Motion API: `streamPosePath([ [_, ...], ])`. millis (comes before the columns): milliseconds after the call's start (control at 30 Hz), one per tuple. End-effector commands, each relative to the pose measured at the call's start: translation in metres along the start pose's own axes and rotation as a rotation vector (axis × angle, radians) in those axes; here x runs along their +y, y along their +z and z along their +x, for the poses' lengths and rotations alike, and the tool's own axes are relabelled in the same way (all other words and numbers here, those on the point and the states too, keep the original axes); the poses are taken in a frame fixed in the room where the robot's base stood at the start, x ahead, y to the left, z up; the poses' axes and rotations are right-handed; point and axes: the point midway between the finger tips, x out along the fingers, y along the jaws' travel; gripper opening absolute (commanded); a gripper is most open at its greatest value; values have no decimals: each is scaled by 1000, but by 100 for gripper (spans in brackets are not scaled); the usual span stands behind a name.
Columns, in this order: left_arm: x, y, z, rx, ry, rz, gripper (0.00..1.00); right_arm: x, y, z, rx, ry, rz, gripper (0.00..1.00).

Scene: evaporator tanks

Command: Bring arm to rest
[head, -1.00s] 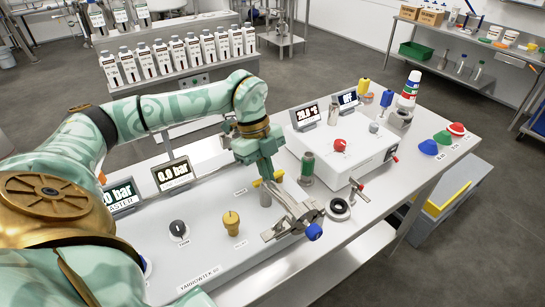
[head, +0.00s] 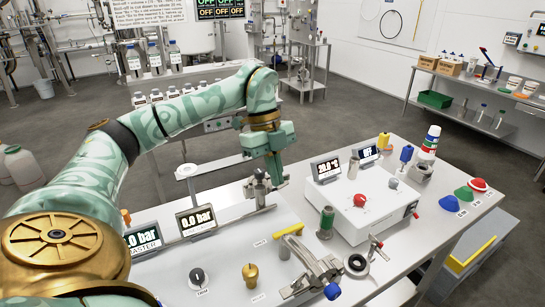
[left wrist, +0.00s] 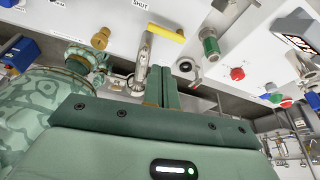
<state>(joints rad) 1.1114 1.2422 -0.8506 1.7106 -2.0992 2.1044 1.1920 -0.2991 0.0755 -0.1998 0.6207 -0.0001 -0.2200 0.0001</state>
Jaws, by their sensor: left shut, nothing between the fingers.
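My left arm, pale green with darker patterns, reaches in from the left of the head view. Its left gripper (head: 278,180) hangs fingers-down over the far edge of the bench (head: 225,196), in front of a metal fitting, with its fingers together and nothing between them. The closed fingers also show in the left wrist view (left wrist: 161,88). The yellow handle (head: 289,230) of a valve lies nearer in the head view, clear of the gripper. It also shows in the left wrist view (left wrist: 165,33). My right gripper is out of view.
Two pressure displays (head: 196,219) stand left on the bench. Floor is open beyond the bench.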

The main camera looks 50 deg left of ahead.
Motion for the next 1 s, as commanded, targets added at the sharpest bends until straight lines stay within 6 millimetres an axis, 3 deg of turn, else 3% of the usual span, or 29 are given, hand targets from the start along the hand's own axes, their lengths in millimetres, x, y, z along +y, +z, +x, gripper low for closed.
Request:
streamPosePath([
  [33, 0, -1, -11, 0, -2, -1, 0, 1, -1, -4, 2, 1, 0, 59],
  [167, 0, -1, -23, 1, 1, 1, 0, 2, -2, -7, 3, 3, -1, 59],
  [500, 0, -2, -29, 1, 2, 2, 0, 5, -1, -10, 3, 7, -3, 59],
  [800, 6, -24, -90, -1, -22, 10, 0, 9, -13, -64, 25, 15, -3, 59],
  [1000, 7, -33, -114, -2, -29, 13, 0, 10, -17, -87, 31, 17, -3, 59],
])
